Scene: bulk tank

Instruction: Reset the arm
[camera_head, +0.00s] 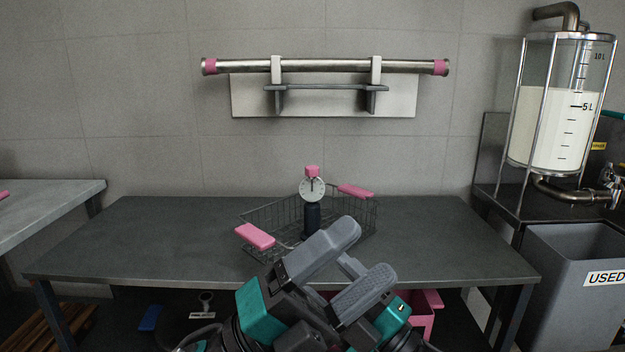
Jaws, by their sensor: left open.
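My left gripper (352,263) is in the lower middle of the head view, in front of the grey table (130,235). Its two grey fingers are apart with nothing between them. The fingers point up and to the right and cover the near right part of a wire basket (268,215) on the table. My right gripper is not in view.
The basket has pink handles and holds a dark gauge with a white dial (312,190). A steel tube (325,66) rests on a wall bracket. A milk tank (555,125) stands at right above a grey bin (570,290). The table's left half is clear.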

